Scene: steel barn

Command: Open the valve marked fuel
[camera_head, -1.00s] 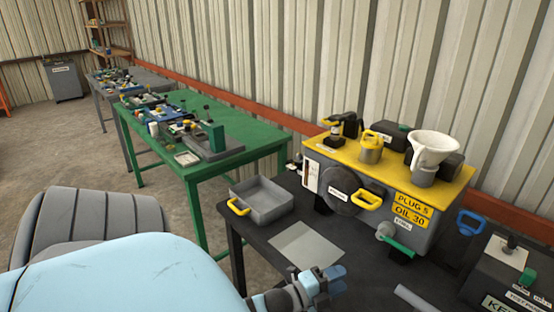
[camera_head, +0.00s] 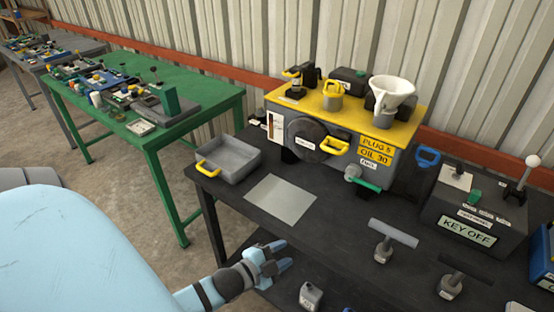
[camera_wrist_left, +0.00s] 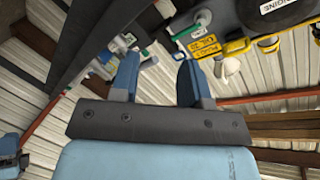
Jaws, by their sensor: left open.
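The fuel valve has a grey round body and a green lever (camera_head: 367,184). It sits low on the front of the yellow-topped engine block (camera_head: 392,158), under a small white label (camera_head: 366,163). The lever points to the right and slightly down. My left gripper (camera_head: 285,257) is open and empty, low in front of the bench's front edge, well short of the valve. In the left wrist view its two fingers (camera_wrist_left: 160,80) stand apart with nothing between them. The engine's yellow labels (camera_wrist_left: 203,47) show beyond them.
A grey tray with a yellow handle (camera_head: 228,160) and a pale sheet (camera_head: 281,199) lie on the dark bench. Grey T-handled pieces (camera_head: 393,233) stand at the front right. A "KEY OFF" box (camera_head: 470,232) stands right of the engine. A green table (camera_head: 190,135) is behind left.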

